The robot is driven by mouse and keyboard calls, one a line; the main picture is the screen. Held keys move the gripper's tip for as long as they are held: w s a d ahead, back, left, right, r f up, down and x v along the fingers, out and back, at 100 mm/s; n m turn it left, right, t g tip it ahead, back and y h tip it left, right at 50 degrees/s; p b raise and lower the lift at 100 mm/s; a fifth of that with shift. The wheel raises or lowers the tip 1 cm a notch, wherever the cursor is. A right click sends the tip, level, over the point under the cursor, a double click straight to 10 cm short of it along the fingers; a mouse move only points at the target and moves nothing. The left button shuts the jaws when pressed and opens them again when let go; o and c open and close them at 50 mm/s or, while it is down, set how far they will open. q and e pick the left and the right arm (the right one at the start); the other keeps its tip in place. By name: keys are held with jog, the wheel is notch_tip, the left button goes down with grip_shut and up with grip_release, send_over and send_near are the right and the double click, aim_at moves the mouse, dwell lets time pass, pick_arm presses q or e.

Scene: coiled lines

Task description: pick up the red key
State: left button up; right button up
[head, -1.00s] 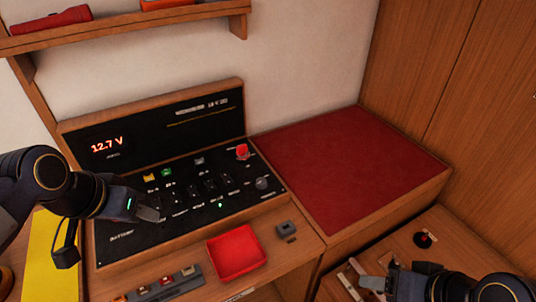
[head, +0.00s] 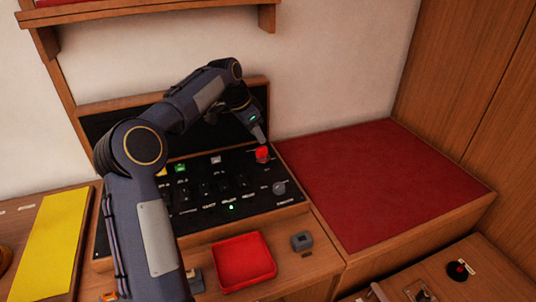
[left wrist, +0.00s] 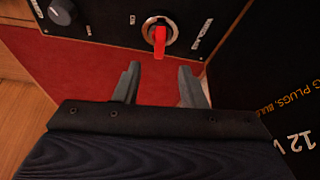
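The red key (head: 262,154) sits in a round switch at the upper right corner of the black control panel. In the left wrist view the red key (left wrist: 160,38) stands in its pale metal ring, just beyond the fingertips. My left gripper (head: 262,140) is right above the key in the head view. In the left wrist view my left gripper (left wrist: 160,80) is open, its two fingers apart with nothing between them, and the key lies roughly in line with the gap. My right gripper cannot be made out in either current view.
The black panel (head: 215,190) carries switches and a grey knob (head: 279,188). A red tray (head: 243,262) and a small grey block (head: 302,241) lie in front of it. A red-topped bench (head: 370,185) is clear at the right. A wooden shelf (head: 160,28) hangs above.

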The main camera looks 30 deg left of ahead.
aim_at(261, 147)
pick_arm(q)
jog(key=x, duration=0.4)
jog(key=shift+s+f, duration=0.3)
jog(key=shift+f, duration=0.2)
jog(key=shift+w+f, duration=0.15)
jog(key=shift+f, duration=0.25)
grip_shut()
